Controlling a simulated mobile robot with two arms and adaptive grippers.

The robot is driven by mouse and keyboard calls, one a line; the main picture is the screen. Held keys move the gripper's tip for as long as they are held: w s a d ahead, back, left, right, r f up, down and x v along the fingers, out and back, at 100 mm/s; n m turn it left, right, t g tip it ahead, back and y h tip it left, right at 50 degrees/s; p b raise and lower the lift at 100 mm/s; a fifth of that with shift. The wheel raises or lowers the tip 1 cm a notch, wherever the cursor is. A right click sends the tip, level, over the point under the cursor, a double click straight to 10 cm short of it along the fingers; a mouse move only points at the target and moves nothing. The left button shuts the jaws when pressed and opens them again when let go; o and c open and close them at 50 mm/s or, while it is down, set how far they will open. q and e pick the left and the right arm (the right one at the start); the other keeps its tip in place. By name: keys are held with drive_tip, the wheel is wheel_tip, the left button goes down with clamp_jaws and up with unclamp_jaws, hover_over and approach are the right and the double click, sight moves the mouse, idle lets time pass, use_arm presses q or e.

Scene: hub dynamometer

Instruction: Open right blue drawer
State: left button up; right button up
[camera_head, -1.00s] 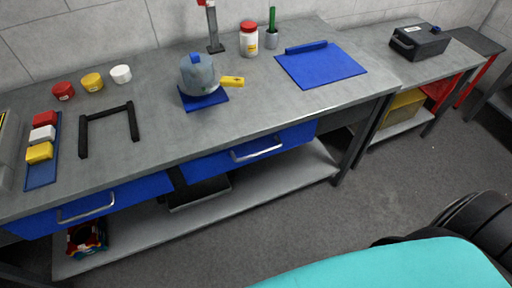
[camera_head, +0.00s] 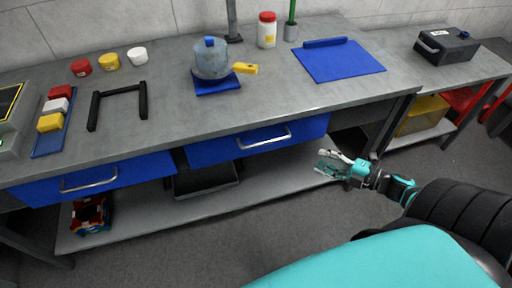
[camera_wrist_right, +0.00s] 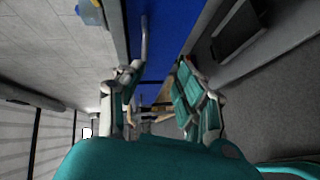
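The right blue drawer (camera_head: 220,149) is under the workbench top and looks closed. Its grey bar handle (camera_head: 264,140) is on the front face. My right gripper (camera_head: 328,165) is to the right of this drawer, apart from the handle, with its fingers pointing left. In the right wrist view, my right gripper (camera_wrist_right: 155,70) has its two fingers spread with nothing between them. The blue drawer front (camera_wrist_right: 172,30) and the handle (camera_wrist_right: 144,42) show beyond the fingertips. My left gripper is not in view.
A second blue drawer (camera_head: 120,177) is at the left. The bench top holds a blue-grey round container (camera_head: 211,62), a blue mat (camera_head: 352,66) and a black frame (camera_head: 118,89). A lower shelf (camera_head: 270,172) runs beneath. The grey floor (camera_head: 280,225) in front is clear.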

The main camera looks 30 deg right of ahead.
wheel_tip(320, 180, up, 3)
drive_tip(key=a+n+y, duration=0.2)
approach(267, 142)
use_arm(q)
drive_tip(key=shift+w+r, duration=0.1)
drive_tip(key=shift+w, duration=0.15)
use_arm(e)
drive_tip(key=shift+g, duration=0.3)
drive_tip(key=x, duration=1)
drive_tip(key=shift+w+d+f, duration=0.15)
drive_tip(key=shift+w+d, duration=0.1)
drive_tip(key=shift+c, duration=0.2)
clamp_jaws()
